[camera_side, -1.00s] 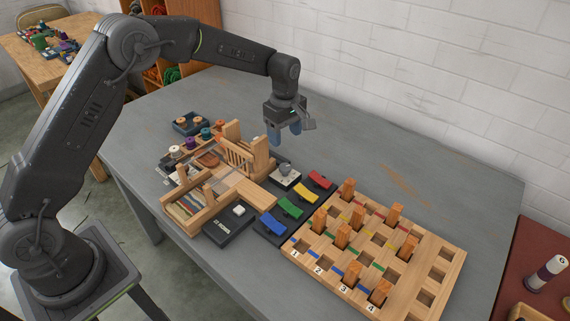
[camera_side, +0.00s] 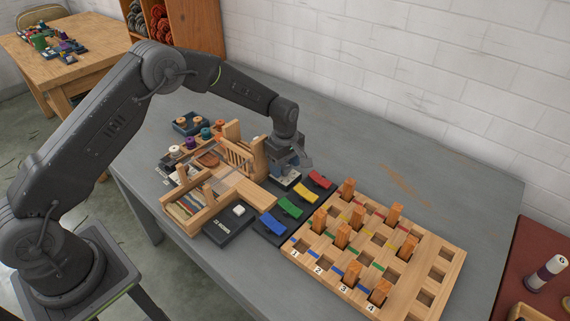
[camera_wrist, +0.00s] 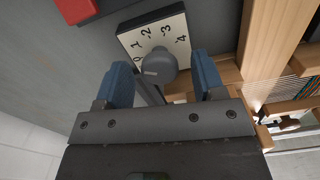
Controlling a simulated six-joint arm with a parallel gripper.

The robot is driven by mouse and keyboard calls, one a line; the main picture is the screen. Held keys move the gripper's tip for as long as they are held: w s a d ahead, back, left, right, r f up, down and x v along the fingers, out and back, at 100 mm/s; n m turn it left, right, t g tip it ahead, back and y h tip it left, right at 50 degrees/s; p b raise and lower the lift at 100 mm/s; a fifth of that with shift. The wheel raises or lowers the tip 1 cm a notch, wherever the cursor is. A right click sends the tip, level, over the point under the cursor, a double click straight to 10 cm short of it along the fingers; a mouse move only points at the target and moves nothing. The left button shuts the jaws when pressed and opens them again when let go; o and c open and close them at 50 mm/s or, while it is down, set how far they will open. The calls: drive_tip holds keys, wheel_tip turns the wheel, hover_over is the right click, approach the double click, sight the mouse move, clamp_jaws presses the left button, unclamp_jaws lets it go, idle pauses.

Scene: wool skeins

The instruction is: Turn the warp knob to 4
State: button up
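The warp knob (camera_wrist: 159,66) is a round grey knob on a pale square dial plate (camera_wrist: 140,38) marked with numbers up to 4. In the wrist view the knob lies between the two blue fingertips of my gripper (camera_wrist: 164,82), with space on both sides. My gripper is open around or just above the knob; I cannot tell its exact height. A dark pointer mark below the knob is partly hidden. In the side view my gripper (camera_side: 286,172) is low over the dial plate (camera_side: 285,181) and hides the knob.
The small wooden loom (camera_side: 235,180) stands close on the left of my gripper. Coloured pedals, such as the red one (camera_side: 320,179), lie just to the right. A wooden peg board (camera_side: 440,275) with upright pegs is farther right. The grey table behind is clear.

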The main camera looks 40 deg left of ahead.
sight(285, 166)
drive_tip(key=c, duration=0.9)
drive_tip(key=shift+m, duration=0.8)
drive_tip(key=o, duration=0.9)
drive_tip(key=shift+o, duration=0.2)
wheel_tip(285, 166, up, 14)
drive_tip(key=shift+f, duration=0.1)
